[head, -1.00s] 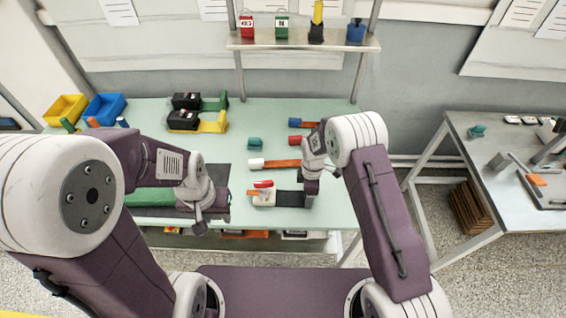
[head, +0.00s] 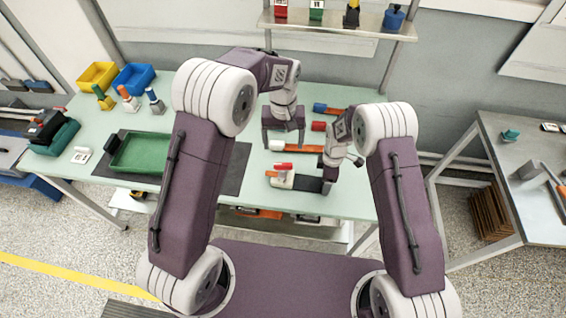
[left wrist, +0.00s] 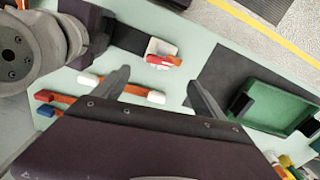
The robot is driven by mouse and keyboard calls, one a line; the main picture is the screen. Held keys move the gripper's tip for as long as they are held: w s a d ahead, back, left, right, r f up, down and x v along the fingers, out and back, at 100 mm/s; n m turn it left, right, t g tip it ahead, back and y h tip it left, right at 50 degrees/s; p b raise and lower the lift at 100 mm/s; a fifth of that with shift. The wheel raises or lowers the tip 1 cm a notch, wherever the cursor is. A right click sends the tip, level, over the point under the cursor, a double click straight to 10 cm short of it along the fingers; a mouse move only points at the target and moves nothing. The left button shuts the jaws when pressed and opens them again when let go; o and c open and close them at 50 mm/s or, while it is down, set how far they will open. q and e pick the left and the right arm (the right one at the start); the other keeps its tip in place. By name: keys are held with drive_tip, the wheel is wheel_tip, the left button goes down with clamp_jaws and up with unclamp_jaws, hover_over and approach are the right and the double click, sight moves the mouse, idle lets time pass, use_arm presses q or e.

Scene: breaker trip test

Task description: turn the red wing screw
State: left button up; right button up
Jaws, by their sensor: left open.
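My left gripper (head: 283,138) is open and empty, beyond the block in the head view. In the left wrist view its fingers (left wrist: 158,84) are spread, and the red part (left wrist: 155,61) and white block (left wrist: 163,47) show beyond the gap between the tips.
A green tray (head: 140,153) lies on a dark mat (head: 234,168) at left. Orange bars with white (head: 277,145), red and blue ends lie beyond the block. Yellow (head: 98,75) and blue (head: 135,78) bins stand at the back left.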

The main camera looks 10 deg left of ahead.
sight(283, 164)
use_arm(q)
wheel_tip(283, 164, down, 12)
drive_tip(key=shift+r, duration=0.1)
drive_tip(key=c, duration=1.4)
